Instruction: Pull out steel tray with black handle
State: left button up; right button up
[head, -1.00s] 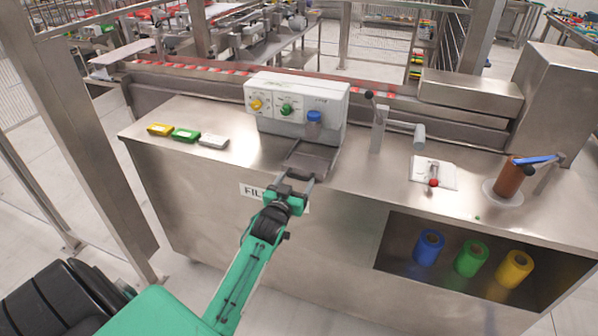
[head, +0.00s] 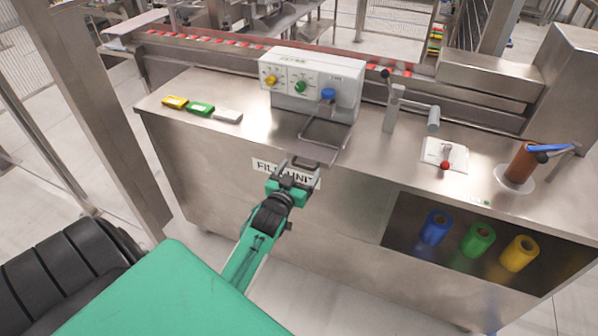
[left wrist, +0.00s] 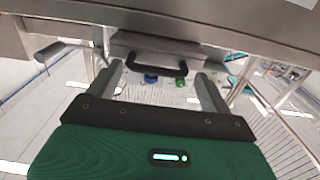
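The steel tray (head: 325,134) sits at the front of the white control box, on the counter's front edge. Its black handle (head: 306,161) faces me; in the left wrist view the handle (left wrist: 152,62) is a dark bar across the tray's front (left wrist: 150,42). My left gripper (head: 300,172) is in front of the handle, just below the counter edge. In the left wrist view its two fingers (left wrist: 165,82) stand wide apart, one on each side of the handle, with nothing clamped between them. My right gripper is not in view.
The white control box (head: 313,85) stands on the steel counter. Yellow, green and white blocks (head: 201,108) lie to the left. A lever post (head: 393,108) and a brown cylinder (head: 522,163) stand right. Coloured rolls (head: 477,240) sit in the lower recess.

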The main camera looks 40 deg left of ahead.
pick_arm(q)
jog(key=b+v, duration=0.2)
jog(key=v, duration=1.1)
jog(key=shift+s+b, duration=0.3)
jog(key=shift+s, duration=0.1)
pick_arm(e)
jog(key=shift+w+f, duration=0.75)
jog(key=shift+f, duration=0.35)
pick_arm(q)
jog(key=shift+f, duration=0.1)
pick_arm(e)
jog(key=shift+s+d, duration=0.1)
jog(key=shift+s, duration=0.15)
